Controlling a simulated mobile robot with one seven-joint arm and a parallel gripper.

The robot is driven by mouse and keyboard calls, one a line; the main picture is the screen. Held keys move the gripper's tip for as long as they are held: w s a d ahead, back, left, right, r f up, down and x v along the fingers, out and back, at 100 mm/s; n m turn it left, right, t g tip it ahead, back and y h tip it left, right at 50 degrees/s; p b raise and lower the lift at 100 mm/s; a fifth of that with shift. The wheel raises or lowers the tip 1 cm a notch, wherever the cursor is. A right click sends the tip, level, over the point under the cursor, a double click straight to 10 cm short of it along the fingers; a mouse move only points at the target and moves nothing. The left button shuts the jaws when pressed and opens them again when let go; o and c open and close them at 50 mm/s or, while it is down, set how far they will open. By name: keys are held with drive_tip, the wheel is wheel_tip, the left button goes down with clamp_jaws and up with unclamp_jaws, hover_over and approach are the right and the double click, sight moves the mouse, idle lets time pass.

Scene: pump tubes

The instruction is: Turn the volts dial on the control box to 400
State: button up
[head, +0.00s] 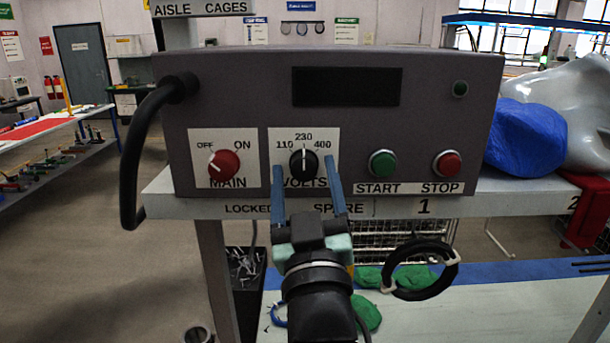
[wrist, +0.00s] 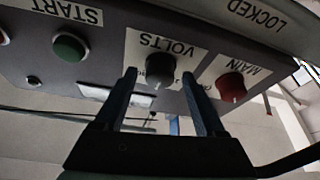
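The grey control box (head: 240,110) faces me on a shelf. Its black volts dial (head: 303,164) sits below the marks 110, 230 and 400, and its white pointer line looks upright, toward 230. My gripper (head: 304,166) is open, with one blue finger to the left of the dial and one to the right. In the wrist view the dial (wrist: 159,69) lies between the two dark fingertips (wrist: 158,74), with a gap on each side. I cannot tell how far the fingertips are from the panel. Nothing is held.
The red main knob (head: 224,165) is left of the dial, its pointer toward OFF. A green start button (head: 383,163) and red stop button (head: 447,163) are to the right. The display (head: 347,87) is dark. A black cable (head: 133,170) loops at the left. A blue bundle (head: 525,138) lies right of the box.

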clamp_jaws()
drive_tip(key=shift+a+m+p, duration=0.1)
drive_tip(key=shift+m+p, duration=0.25)
drive_tip(key=shift+m, duration=0.05)
drive_tip(key=shift+m+h+p, duration=0.4)
drive_tip(key=shift+m+h, duration=0.2)
drive_tip(key=shift+m, duration=0.1)
drive_tip(key=shift+a+f+m+h, duration=0.15)
drive_tip(key=shift+m+h, duration=0.45)
drive_tip(key=shift+m, duration=0.6)
drive_tip(key=m+h+b, duration=0.1)
drive_tip(key=m+b, duration=0.1)
drive_tip(key=m+h+b, duration=0.1)
drive_tip(key=m+b, duration=0.1)
drive_tip(key=b, duration=0.1)
drive_tip(key=shift+f+m+h, duration=0.15)
drive_tip(key=shift+m+h, duration=0.15)
drive_tip(key=shift+m, duration=0.1)
drive_tip(key=m+b, duration=0.1)
drive_tip(key=m+g+h+b, duration=0.1)
drive_tip(key=m+b, duration=0.1)
drive_tip(key=shift+r+m+h+b, duration=0.25)
drive_tip(key=shift+m+h+b, duration=0.1)
drive_tip(key=shift+m+h, duration=0.05)
